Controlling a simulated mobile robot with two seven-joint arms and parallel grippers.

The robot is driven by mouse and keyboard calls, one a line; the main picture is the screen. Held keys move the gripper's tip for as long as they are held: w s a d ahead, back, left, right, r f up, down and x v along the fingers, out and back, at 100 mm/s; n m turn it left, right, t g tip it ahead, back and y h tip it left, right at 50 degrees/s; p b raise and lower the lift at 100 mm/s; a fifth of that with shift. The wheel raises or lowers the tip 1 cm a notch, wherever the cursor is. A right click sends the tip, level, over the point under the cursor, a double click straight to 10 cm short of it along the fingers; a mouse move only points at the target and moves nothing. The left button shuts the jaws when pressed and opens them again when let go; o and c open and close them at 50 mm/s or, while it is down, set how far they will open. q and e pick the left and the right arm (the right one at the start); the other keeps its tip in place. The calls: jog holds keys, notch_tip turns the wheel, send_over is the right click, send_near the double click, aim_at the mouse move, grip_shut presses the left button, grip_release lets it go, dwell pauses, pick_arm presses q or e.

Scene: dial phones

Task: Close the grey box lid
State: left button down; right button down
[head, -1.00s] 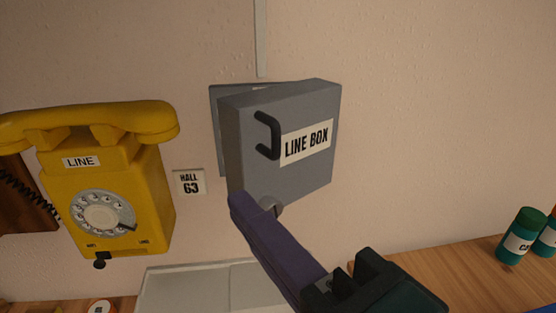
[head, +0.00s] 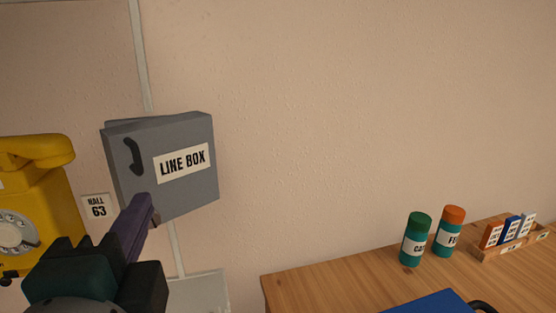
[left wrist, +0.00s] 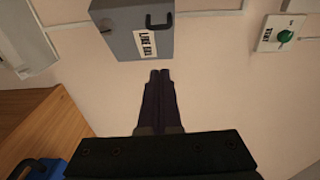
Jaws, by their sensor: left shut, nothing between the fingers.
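The grey box (head: 195,188) hangs on the wall, with a dark handle (head: 133,157) and a LINE BOX label on its lid. A thin back part shows behind the lid's upper left edge. I cannot tell whether the lid is fully shut. My left gripper (head: 148,200) is shut and empty, its purple fingers overlapping the box's lower left in the head view. In the left wrist view the box (left wrist: 120,40) is at the top, and the fingertips (left wrist: 160,74) show just below it, apart from it in the picture. My right gripper is out of view.
A wooden counter (head: 330,285) at right holds two canisters (head: 415,240) and a card rack (head: 512,240). A green knob (left wrist: 285,36) is at the wrist view's upper right. The wall right of the box is bare.

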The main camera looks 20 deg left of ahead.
aim_at(138, 172)
pick_arm(q)
jog(key=w+a+p, duration=0.2)
jog(key=w+a, duration=0.2)
jog(key=w+a+p, duration=0.1)
jog(key=w+a, duration=0.3)
jog(key=shift+w+f+p, duration=0.15)
jog(key=shift+w+p, duration=0.25)
